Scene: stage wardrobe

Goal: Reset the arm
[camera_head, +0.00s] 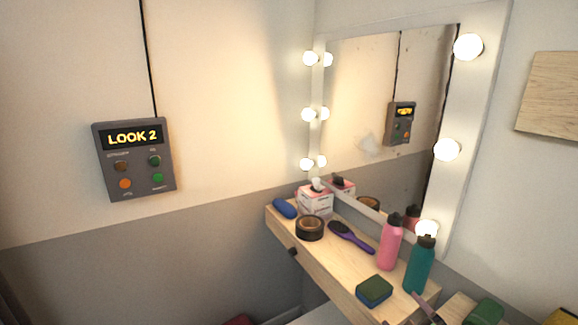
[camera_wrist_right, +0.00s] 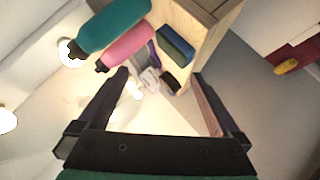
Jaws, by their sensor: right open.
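My right gripper (camera_wrist_right: 160,78) is open in the right wrist view, its two dark fingers wide apart with nothing held between them. Beyond the fingers lie the wooden shelf (camera_wrist_right: 192,22) and the things on it. My left gripper shows in neither view. In the head view, a grey wall panel (camera_head: 136,184) reads "LOOK 2" and has several round buttons and lights.
The wooden shelf (camera_head: 335,279) under the lit mirror (camera_head: 370,90) holds a blue case (camera_head: 284,208), tissue box (camera_head: 314,202), tape roll (camera_head: 310,229), purple hairbrush (camera_head: 351,237), pink bottle (camera_head: 389,246), teal bottle (camera_head: 418,268) and green-blue sponge (camera_head: 374,290). Space left of the shelf looks clear.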

